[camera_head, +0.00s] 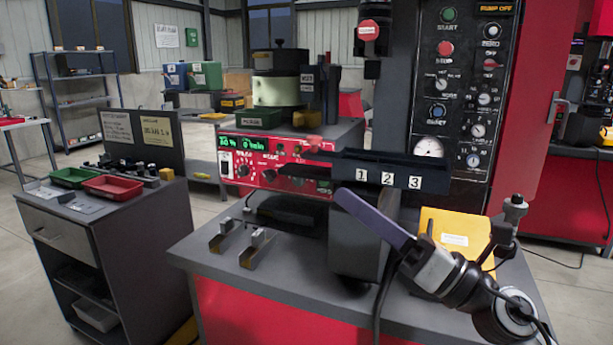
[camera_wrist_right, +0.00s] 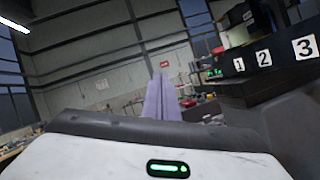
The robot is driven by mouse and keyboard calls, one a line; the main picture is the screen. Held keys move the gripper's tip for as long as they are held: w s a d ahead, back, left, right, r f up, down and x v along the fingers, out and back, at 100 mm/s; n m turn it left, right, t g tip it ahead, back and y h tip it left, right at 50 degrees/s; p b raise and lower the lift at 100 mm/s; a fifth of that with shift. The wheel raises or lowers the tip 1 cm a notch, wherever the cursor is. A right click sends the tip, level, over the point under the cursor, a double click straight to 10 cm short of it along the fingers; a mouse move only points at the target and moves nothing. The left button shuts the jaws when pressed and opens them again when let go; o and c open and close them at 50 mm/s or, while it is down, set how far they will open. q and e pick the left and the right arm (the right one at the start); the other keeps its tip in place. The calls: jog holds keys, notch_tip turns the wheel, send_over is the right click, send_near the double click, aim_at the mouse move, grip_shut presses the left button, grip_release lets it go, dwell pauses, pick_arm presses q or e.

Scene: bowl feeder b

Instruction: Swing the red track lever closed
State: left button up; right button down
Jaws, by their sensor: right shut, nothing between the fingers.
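A small red part (camera_head: 314,141) sits at the left end of the dark track (camera_head: 350,163), above the red control panel. It looks like the track lever's end, but its shape and angle are too small to tell. My right gripper (camera_head: 343,196) comes in from the lower right with its purple fingers together and empty. Its tips are below the track's left part in the picture, apart from the red part. In the right wrist view the shut fingers (camera_wrist_right: 160,82) point away toward the room, left of the track (camera_wrist_right: 270,65). My left gripper is not in view.
The track carries plates 1, 2 and 3. A dark block (camera_head: 358,235) stands below it. A yellow box (camera_head: 455,232) is beside my right arm. Metal brackets (camera_head: 255,250) stand on the bench's left. A tall control column (camera_head: 440,100) rises behind.

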jog(key=s+d+f+m+t+h+p, duration=0.1)
jog(key=d+f+m+h, duration=0.3)
jog(key=f+m, duration=0.5)
jog(key=s+d+f+m+t+h, duration=0.2)
jog(key=f+m+h, duration=0.3)
jog(key=f+m, duration=0.4)
jog(key=s+d+f+m+t+h+p, duration=0.1)
jog(key=d+f+m+h, duration=0.3)
jog(key=f+m, duration=0.6)
jog(key=s+a+f+m+g+h, duration=0.1)
jog(key=s+f+m+g, duration=0.7)
jog(key=s+f, duration=1.2)
jog(key=s+m+h, duration=0.1)
jog(key=m, duration=0.1)
jog(key=shift+s+a+f+m+g+h, duration=0.25)
jog(key=shift+s+f+m+g+h, duration=0.05)
jog(key=shift+f+m, duration=0.1)
